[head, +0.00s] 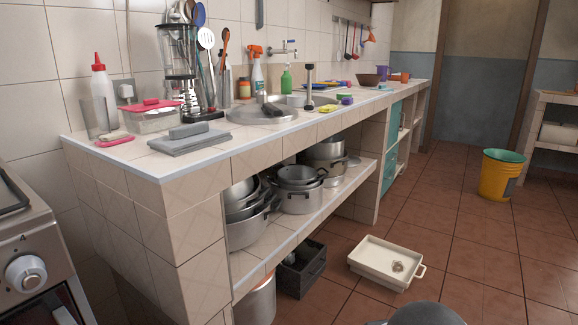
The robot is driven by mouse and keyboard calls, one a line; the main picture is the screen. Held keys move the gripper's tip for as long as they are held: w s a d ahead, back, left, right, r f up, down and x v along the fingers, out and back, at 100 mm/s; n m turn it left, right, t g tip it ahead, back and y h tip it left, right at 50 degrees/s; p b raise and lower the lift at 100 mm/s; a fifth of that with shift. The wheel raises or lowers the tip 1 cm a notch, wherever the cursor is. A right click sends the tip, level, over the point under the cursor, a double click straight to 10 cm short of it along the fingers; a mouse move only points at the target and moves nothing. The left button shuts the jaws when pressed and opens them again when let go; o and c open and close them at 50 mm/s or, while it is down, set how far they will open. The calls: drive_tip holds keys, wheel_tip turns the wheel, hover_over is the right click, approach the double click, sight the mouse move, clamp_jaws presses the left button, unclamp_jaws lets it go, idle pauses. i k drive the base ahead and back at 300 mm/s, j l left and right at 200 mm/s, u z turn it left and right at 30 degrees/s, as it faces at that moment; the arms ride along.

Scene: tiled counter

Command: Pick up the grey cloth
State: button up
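A grey cloth (190,143) lies folded flat on the tiled counter (222,163), near its front edge at the near left end. A small darker grey piece rests on top of it; I cannot tell whether it is part of the cloth. My gripper is not in view, so I cannot see whether it is open or shut.
A pink cloth (114,141) and a pink-lidded container (152,117) are left of the cloth. A stove (35,255) stands at left. A white tray (384,262) and yellow bucket (499,174) sit on the floor.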

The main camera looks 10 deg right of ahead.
sight(186, 139)
drive_tip(key=i+l+z, duration=0.2)
drive_tip(key=i, duration=0.45)
drive_tip(key=i+z, duration=0.15)
drive_tip(key=i, duration=0.5)
drive_tip(key=u, duration=1.55)
drive_tip(key=l+u, duration=0.1)
drive_tip(key=l, duration=0.3)
